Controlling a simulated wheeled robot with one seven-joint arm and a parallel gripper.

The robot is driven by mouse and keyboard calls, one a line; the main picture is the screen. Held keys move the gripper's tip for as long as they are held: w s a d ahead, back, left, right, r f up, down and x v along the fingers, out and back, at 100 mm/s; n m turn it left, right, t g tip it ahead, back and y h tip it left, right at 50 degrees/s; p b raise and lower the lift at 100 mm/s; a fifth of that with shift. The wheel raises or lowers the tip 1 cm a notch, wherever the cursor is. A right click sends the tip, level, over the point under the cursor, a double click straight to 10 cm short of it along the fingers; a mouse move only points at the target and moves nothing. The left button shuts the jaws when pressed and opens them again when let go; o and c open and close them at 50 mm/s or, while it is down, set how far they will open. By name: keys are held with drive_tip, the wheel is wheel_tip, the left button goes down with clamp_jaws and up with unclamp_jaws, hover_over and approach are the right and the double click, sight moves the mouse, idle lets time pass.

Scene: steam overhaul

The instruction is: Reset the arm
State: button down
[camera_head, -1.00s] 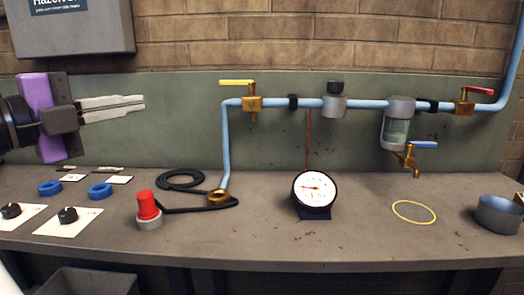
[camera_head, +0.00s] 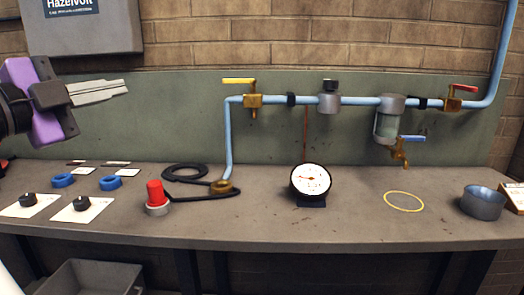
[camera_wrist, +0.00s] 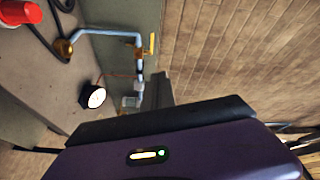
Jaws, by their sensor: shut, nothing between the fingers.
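My gripper (camera_head: 112,91) is at the upper left in the head view, raised above the bench in front of the green back panel. Its grey fingers point right and lie together with nothing between them. The purple body (camera_head: 30,98) of my gripper is behind them. In the wrist view the dark and purple gripper body (camera_wrist: 170,152) fills the lower part, and the fingertips cannot be made out there. My gripper touches nothing that I can see.
The bench (camera_head: 270,222) holds a red button (camera_head: 155,192), a gauge (camera_head: 311,181), a yellow ring (camera_head: 404,202), a metal bowl (camera_head: 483,203) and blue rings (camera_head: 63,180). A blue pipe (camera_head: 228,140) with valves runs along the panel. A grey box (camera_head: 82,25) hangs above my gripper.

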drive_tip(key=w+a+f+n+t+y, duration=0.1)
drive_tip(key=a+f+n+t+y, duration=0.1)
drive_tip(key=a+n+y, duration=0.5)
wheel_tip(320, 180, down, 14)
drive_tip(key=w+n+y, duration=0.1)
drive_tip(key=n+y, duration=0.5)
drive_tip(key=n, duration=0.4)
drive_tip(key=s+d+f+n+g+y, duration=0.15)
drive_tip(key=s+d+f+n, duration=0.25)
drive_tip(key=d+f, duration=0.55)
drive_tip(key=s+d+f+n+y, duration=0.35)
drive_tip(key=d+f, duration=0.25)
drive_tip(key=f, duration=0.6)
drive_tip(key=s+d+f+t+h, duration=0.1)
drive_tip(key=s+d+f+h, duration=0.15)
drive_tip(key=s+d, duration=0.7)
drive_tip(key=s+d+f+h, duration=0.1)
drive_tip(key=s+d+f, duration=0.2)
drive_tip(key=s+d, duration=0.65)
drive_tip(key=s+d+f+m+g+h, duration=0.3)
drive_tip(key=s+d+m+h, duration=0.35)
drive_tip(key=s+d, duration=1.2)
wheel_tip(320, 180, up, 15)
drive_tip(key=a+n+p, duration=0.1)
drive_tip(key=p, duration=1.4)
drive_tip(key=shift+s, duration=0.2)
